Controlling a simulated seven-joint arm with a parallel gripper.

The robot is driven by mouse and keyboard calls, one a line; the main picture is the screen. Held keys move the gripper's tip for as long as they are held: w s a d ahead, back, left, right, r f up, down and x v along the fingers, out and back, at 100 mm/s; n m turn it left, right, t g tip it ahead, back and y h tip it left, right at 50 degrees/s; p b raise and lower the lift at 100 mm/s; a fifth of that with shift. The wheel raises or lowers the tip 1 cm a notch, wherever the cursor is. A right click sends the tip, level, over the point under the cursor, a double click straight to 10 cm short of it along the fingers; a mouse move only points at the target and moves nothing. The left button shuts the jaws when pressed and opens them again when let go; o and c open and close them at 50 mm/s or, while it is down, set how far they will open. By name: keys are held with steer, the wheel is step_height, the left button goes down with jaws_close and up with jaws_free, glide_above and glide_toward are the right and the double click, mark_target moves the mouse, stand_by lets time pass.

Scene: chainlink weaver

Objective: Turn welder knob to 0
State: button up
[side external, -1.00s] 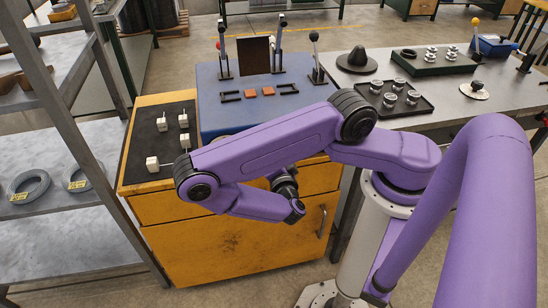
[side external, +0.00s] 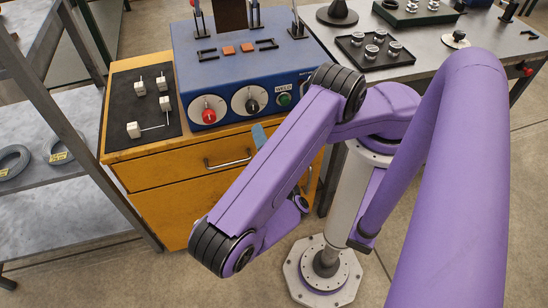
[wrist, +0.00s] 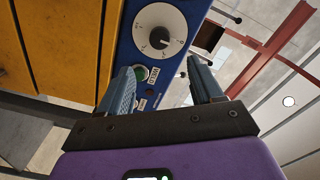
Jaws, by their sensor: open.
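The blue welder (side external: 240,65) sits on the yellow cabinet. Its front has a white dial with a red knob (side external: 208,115), a white dial with a black knob (side external: 252,105), a green button (side external: 284,99) and a "WELD" label. In the wrist view the black knob (wrist: 159,38) shows on its dial ahead of my gripper (wrist: 160,70). My gripper is open, with nothing between its fingers. The green button (wrist: 140,73) shows between them, close to the left finger. In the side view one pale blue fingertip shows below the black knob, apart from it; my arm hides the rest.
A black mat (side external: 118,118) with several white blocks lies left of the welder. The yellow cabinet (side external: 150,160) has drawers with a protruding handle. A grey shelf (side external: 60,215) stands at left. A work table with trays is at right.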

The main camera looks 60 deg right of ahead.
steer(key=v, duration=0.6)
stand_by(0.3)
steer(key=s+d+r+n+g+y, duration=0.2)
steer(key=r+n+g+y, duration=0.4)
steer(key=n, duration=1)
steer(key=s+d+r+n+g+y, duration=0.2)
steer(key=r+n+g+y, duration=0.4)
steer(key=r+n, duration=0.7)
steer(key=shift+s+d+r+n+g+y, duration=0.25)
steer(key=shift+n+y, duration=0.35)
steer(key=shift+n, duration=1.6)
